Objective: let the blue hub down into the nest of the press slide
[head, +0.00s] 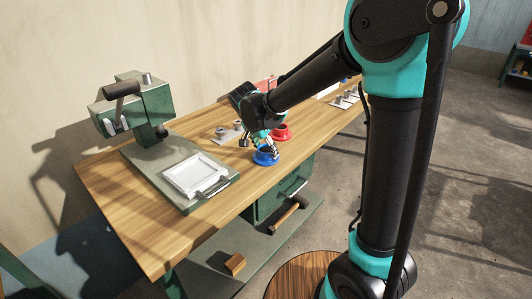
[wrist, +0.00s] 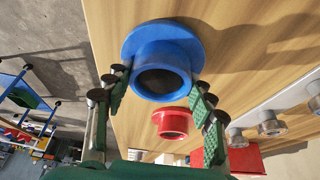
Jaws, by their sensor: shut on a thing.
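The blue hub (head: 266,156) has a wide flange and a round collar with an open bore. My gripper (head: 264,143) is shut on the blue hub, and the wrist view shows its fingers on both sides of the collar (wrist: 160,82). The hub is over or on the wooden bench near its front edge; any gap under it is hard to tell. The press slide (head: 208,188) is a pale square tray with a handle, in front of the green press (head: 133,105), left of my gripper. The nest's shape is too small to make out.
A red hub (head: 281,132) stands just behind the blue one and shows below it in the wrist view (wrist: 173,122). Grey metal parts on a plate (head: 229,130) lie left of my gripper. Bare bench (head: 190,228) lies before the slide. A drawer unit is under the bench.

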